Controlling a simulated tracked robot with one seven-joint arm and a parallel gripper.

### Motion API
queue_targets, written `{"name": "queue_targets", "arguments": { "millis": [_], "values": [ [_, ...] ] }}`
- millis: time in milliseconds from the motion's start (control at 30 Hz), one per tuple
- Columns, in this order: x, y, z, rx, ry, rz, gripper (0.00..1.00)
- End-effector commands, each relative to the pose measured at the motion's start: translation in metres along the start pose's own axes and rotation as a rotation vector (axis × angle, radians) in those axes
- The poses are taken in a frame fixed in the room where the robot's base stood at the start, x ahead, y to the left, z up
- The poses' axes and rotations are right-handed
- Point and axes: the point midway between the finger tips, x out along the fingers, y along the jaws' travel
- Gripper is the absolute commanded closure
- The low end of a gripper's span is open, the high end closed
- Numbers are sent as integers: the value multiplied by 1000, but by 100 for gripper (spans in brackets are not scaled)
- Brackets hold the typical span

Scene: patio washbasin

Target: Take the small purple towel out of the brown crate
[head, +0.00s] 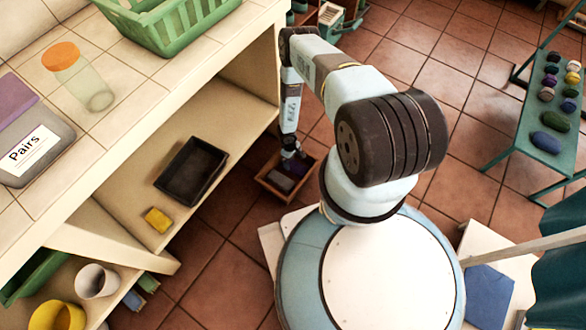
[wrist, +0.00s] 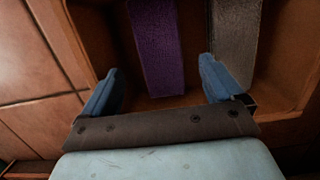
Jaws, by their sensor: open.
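The brown crate (head: 305,165) stands on the tiled floor beside the shelf unit, partly behind my arm in the head view. Its wall shows in the wrist view (wrist: 82,42). The small purple towel (wrist: 156,48) lies in the crate as an upright strip in the wrist view, beside a grey-brown cloth (wrist: 236,35) to its right. My gripper (wrist: 157,78) is open, with blue fingers on either side of the purple towel's near end. The left finger is by the crate's left wall and the right one is near the grey cloth. I cannot tell whether either finger touches anything.
The shelf unit to the left holds a black tray (head: 191,172) and a yellow sponge (head: 158,220). A green basket (head: 165,30) and a jar with an orange lid (head: 80,78) stand on the tiled top.

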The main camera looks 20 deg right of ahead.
Motion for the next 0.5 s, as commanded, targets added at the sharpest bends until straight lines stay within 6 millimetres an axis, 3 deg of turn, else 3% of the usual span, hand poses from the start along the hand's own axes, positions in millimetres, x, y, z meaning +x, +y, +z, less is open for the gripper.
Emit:
{"name": "queue_targets", "arguments": {
  "millis": [500],
  "values": [
    [36, -1, 2, 6, -1, -2, 6]
  ]
}}
